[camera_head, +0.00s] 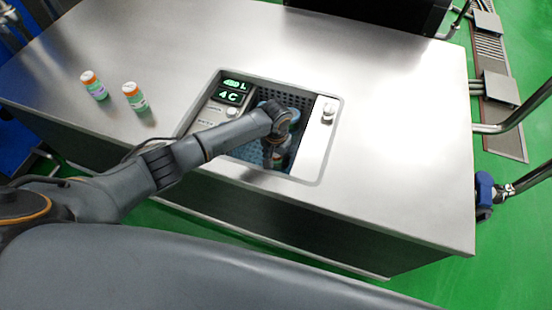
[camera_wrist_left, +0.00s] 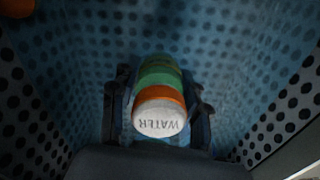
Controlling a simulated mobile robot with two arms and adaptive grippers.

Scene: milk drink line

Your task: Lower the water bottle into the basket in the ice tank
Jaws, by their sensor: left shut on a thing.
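The water bottle (camera_wrist_left: 160,117) has a white cap lettered WATER, an orange band and a green body. In the left wrist view it is seen from above, cap toward the camera. My left gripper (camera_wrist_left: 158,102) is shut on it, with one finger on each side. In the head view my left gripper (camera_head: 278,152) is down inside the ice tank (camera_head: 330,112) opening, and the arm partly hides the bottle. Perforated walls of the basket (camera_wrist_left: 55,85) surround the gripper and bottle. Whether the bottle touches the basket floor cannot be told. My right gripper is not seen.
A green display panel (camera_head: 232,91) and a small knob (camera_head: 329,111) flank the opening. The counter right of the tank is clear.

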